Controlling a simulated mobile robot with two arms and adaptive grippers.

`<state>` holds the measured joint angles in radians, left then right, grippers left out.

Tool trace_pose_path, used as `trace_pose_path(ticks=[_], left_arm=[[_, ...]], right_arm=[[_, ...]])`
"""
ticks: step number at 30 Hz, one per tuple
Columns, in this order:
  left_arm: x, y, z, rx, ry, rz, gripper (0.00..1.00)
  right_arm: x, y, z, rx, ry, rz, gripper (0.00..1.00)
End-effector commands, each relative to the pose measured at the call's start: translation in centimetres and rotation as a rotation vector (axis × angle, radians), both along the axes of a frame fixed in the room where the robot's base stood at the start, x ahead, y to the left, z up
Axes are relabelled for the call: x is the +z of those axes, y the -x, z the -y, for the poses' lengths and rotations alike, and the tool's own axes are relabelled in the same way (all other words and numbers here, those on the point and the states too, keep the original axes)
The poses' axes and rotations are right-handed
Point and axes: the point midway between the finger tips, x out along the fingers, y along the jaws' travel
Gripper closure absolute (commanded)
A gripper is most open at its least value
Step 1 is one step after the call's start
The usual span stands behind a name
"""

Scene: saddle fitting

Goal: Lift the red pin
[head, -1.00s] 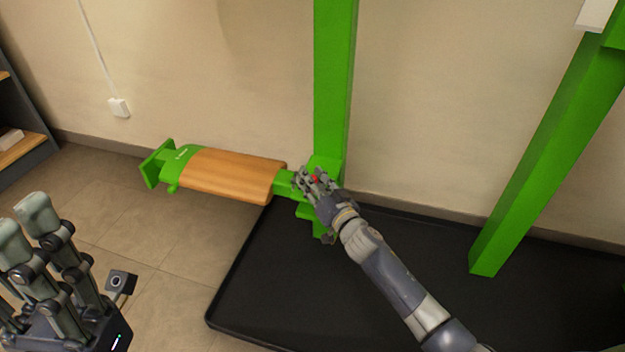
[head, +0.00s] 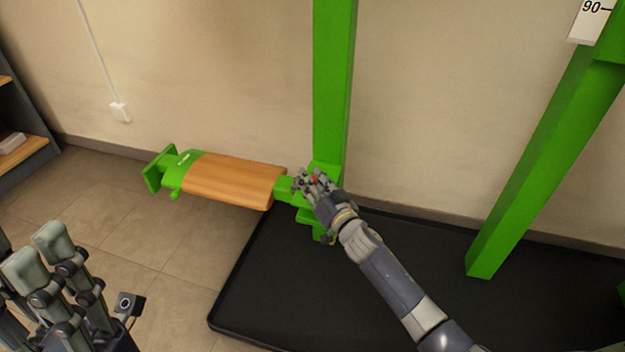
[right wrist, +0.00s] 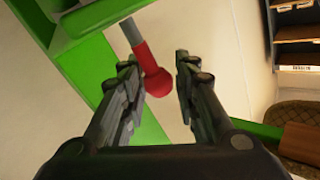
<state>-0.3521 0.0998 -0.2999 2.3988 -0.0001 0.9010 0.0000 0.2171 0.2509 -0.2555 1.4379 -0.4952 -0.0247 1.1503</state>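The red pin (right wrist: 152,68) has a red grip and a grey shaft that runs up to a green bracket in the right wrist view. My right gripper (right wrist: 157,65) is open, with the red grip between its fingers. The grip is nearer the left finger in that view, and a gap shows to the right finger. In the head view my right gripper (head: 312,184) is at the green post, and only a bit of the red pin (head: 314,180) shows between its fingers. My left gripper (head: 37,255) is at the lower left, open and empty, partly cut off.
A green upright post (head: 333,90) stands by the wall, with a wooden saddle (head: 232,181) on a green arm to its left. A black mat (head: 300,290) lies below. A slanted green beam (head: 540,160) is at right and a shelf (head: 20,150) at far left.

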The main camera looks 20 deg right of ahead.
Motion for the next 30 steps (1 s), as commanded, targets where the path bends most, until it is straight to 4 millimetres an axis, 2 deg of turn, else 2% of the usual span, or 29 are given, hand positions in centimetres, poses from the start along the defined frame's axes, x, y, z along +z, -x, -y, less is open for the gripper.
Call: trace_pose_path(ticks=[10,14,17,24,30], left_arm=[[0.1,0.0,0.0,0.000,0.000,0.003,0.60],[0.1,0.1,0.0,0.000,0.000,0.004,0.60],[0.1,0.0,0.0,0.000,0.000,0.003,0.60],[0.1,0.0,0.0,0.000,0.000,0.002,0.60],[0.1,0.0,0.0,0.000,0.000,0.002,0.60]], right_arm=[[-0.1,0.0,0.1,-0.002,0.004,-0.001,0.58],[-0.2,0.8,0.3,-0.003,0.004,-0.004,0.58],[-0.2,2.1,0.5,-0.003,0.005,-0.003,0.58],[-0.3,6.9,1.4,0.000,0.003,-0.004,0.58],[-0.2,10.1,2.0,-0.001,0.002,-0.003,0.58]])
